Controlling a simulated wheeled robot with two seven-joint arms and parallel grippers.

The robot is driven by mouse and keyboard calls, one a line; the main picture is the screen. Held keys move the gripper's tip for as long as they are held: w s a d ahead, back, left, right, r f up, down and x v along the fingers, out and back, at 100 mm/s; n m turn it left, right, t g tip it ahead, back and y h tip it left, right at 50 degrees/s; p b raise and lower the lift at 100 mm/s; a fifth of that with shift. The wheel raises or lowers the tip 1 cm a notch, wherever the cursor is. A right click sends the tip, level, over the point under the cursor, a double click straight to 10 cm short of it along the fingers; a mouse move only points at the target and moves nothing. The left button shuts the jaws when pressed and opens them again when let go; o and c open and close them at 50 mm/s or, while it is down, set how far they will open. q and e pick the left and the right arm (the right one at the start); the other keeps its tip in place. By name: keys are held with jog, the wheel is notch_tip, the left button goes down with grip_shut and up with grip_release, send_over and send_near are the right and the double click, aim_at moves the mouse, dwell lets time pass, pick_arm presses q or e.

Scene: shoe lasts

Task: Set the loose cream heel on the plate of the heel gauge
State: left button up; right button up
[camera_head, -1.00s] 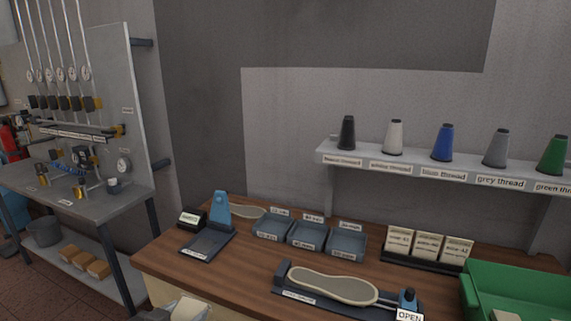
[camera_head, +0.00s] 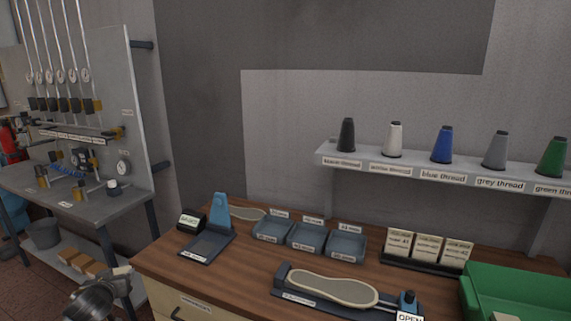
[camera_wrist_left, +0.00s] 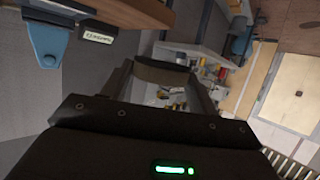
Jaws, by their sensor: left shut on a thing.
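The heel gauge (camera_head: 207,242) stands at the left end of the wooden bench, with a blue upright and a dark flat plate that looks bare. In the left wrist view its blue upright (camera_wrist_left: 43,32) is at the upper left. My left gripper (camera_head: 113,278) is low at the left, off the bench's left front corner and apart from the gauge. It is shut on a small cream piece, apparently the loose heel (camera_head: 122,270), mostly hidden by the gripper. In the left wrist view a dark, shadowed block (camera_wrist_left: 162,73) lies between the fingers. My right gripper is not in view.
A small black labelled box (camera_head: 191,219) stands beside the gauge. Blue-grey trays (camera_head: 308,234) are to its right. A sole on a dark fixture (camera_head: 330,288) lies in front, with a green crate (camera_head: 515,290) at far right. A grey side table (camera_head: 75,205) stands left.

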pick_arm(q)
jog(key=a+f+n+g+y, duration=0.2)
jog(key=a+n+y, duration=0.1)
jog(key=a, duration=0.8)
jog(key=s+a+n+g+y, duration=0.35)
jog(key=s+a, duration=0.35)
jog(key=s, duration=0.3)
jog(key=w+d+r+m+t+h, duration=0.2)
jog(key=d+r, duration=0.1)
jog(key=d, duration=0.5)
jog(key=w+d+r+m+t+h, duration=0.2)
jog(key=w+d, duration=0.1)
jog(key=d, duration=0.5)
jog(key=w+d+r+m+t+h, duration=0.1)
jog(key=w+d+r+m+h, duration=0.15)
jog(key=d, duration=0.65)
jog(key=s+d+r+m+h, duration=0.2)
jog(key=s+d+r, duration=0.2)
jog(key=d, duration=0.5)
jog(key=s+d+r+m+t+h, duration=0.1)
jog(key=s+d+r+h, duration=0.1)
jog(key=d+r, duration=0.6)
jog(key=shift+s+d+r+m, duration=0.4)
jog(key=shift+s+d, duration=0.45)
jog(key=shift+d, duration=0.2)
